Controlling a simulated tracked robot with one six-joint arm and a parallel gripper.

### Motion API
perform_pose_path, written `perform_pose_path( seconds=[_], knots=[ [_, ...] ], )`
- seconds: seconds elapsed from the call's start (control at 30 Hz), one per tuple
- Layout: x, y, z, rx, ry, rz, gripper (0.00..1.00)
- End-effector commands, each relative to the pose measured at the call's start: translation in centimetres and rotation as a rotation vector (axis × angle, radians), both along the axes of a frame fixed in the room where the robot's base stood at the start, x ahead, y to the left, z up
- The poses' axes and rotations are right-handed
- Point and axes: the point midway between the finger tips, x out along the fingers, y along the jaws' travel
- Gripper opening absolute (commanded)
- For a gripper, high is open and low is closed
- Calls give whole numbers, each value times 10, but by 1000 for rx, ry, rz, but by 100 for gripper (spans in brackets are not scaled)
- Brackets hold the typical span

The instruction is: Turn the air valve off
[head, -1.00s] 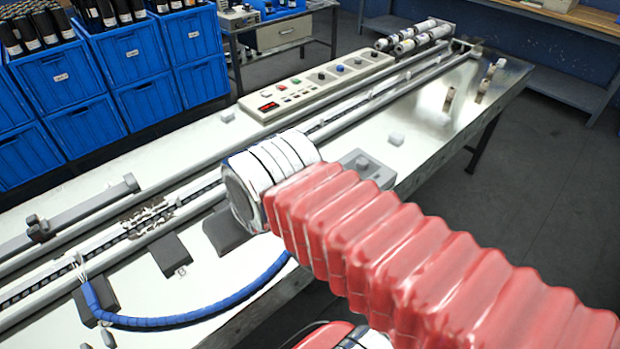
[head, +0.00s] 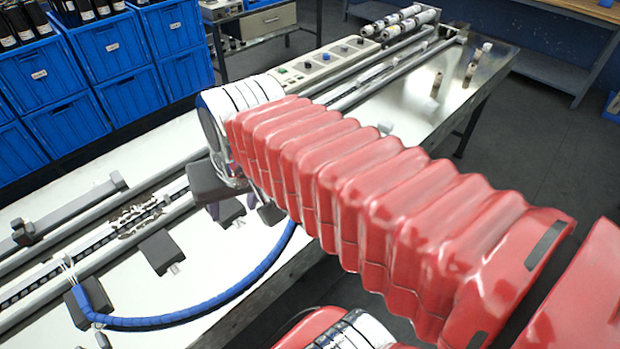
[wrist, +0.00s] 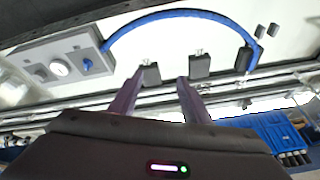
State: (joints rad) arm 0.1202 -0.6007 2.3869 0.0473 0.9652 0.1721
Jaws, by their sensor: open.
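In the wrist view a grey box (wrist: 52,60) at the upper left carries a round white gauge (wrist: 59,68) and a small blue knob (wrist: 88,65), which looks like the air valve. The knob's exact setting is too small to tell. A blue hose (wrist: 180,14) arcs from beside the box. My gripper (wrist: 160,78) is open and empty, its two purple fingers apart over the table; the knob lies to their left in that view. In the head view my gripper (head: 243,206) hangs over the table and my red arm hides the box.
The hose (head: 185,319) curves along the table's near edge. Dark blocks (head: 161,252) stand along the long rails (head: 95,235). A control panel (head: 325,62) is behind my arm. Blue crates (head: 110,45) stand beyond.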

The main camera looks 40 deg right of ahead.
Motion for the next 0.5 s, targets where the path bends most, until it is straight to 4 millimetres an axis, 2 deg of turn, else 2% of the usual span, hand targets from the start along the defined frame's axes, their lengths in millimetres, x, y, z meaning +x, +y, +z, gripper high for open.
perform_pose_path(
  seconds=[0.23, 0.5],
  knots=[
    [29, -49, 1, 149, 106, -348, 44],
    [53, -111, -6, 314, 210, -723, 44]
  ],
)
